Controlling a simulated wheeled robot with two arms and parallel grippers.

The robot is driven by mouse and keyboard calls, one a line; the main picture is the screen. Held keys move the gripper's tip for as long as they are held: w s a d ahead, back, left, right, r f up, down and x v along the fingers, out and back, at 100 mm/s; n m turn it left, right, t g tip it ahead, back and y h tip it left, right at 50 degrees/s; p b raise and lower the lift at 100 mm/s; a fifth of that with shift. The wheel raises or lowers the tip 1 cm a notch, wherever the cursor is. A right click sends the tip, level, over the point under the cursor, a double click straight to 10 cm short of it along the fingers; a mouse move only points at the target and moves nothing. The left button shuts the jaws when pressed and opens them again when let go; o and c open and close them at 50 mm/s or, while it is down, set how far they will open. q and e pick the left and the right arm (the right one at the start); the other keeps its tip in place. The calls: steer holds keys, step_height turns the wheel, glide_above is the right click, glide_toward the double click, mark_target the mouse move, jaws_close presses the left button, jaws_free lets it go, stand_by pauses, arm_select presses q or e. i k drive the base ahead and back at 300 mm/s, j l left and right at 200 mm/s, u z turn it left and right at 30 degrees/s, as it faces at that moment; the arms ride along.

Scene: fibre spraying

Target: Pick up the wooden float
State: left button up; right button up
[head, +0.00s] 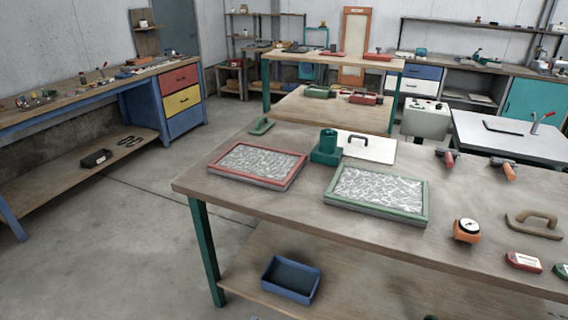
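The wooden float (534,224) is a flat tan-brown board with an arched handle on top. It lies on the near wooden worktable (460,245), close to the right edge of the head view, with its handle facing up. Nothing covers it. Neither of my grippers shows in this view, so where they are relative to the float cannot be seen.
Left of the float stands an orange dial gauge (467,230); in front lies a red box (524,262). A green-framed tray (376,195) and a red-framed tray (257,165) hold pale fibres. A white plate with a handle (372,148) lies behind.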

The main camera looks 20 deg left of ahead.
mark_target(523, 221)
steer(key=i+l+z, duration=0.2)
steer(key=z, duration=0.15)
steer(key=i+l+z, duration=0.1)
steer(key=i+z, duration=0.3)
steer(key=k, duration=0.1)
